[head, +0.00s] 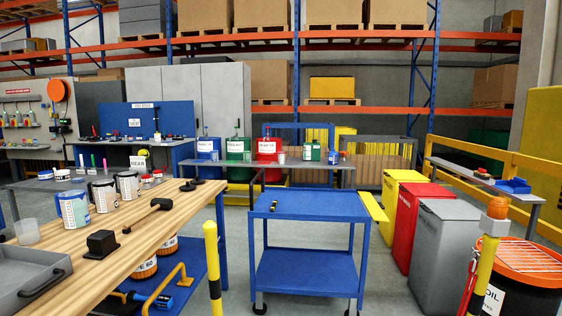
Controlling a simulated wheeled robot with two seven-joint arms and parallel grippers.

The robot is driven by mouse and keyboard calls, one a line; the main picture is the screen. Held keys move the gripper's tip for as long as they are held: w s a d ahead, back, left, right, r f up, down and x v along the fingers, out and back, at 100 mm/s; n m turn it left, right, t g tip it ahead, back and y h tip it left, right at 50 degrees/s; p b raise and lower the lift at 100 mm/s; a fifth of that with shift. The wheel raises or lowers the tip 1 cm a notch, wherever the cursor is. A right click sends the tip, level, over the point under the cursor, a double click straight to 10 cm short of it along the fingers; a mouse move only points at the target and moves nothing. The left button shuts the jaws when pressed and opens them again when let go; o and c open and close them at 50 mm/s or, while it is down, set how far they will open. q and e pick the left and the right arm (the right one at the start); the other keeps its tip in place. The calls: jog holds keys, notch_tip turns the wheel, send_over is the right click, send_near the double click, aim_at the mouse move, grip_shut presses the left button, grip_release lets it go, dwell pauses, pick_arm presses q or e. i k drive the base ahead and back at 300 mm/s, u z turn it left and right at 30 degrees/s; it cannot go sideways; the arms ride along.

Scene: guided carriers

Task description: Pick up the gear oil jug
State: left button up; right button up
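Neither of my grippers is in view. A red drum (268,148) with a white label, which seems to begin with "GEAR", stands upright at the far bench in the middle. A green drum (238,150) and a blue drum (208,149) stand to its left. Small green containers (312,151) stand on the far bench (345,165) to the right of the red drum. Their labels are too small to read, so I cannot tell which container is the gear oil jug.
A blue cart (305,207) stands between me and the far bench. A wooden workbench (125,245) with cans, a mallet (148,214) and a grey tray (25,278) is at left. A yellow post (213,265), coloured bins (440,240) and an orange-topped barrel (525,270) flank the floor.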

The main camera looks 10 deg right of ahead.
aim_at(281, 156)
jog(key=u, duration=2.6)
jog(key=i, duration=5.1)
jog(key=z, duration=1.8)
jog(key=i, duration=3.35)
jog(key=u, duration=0.05)
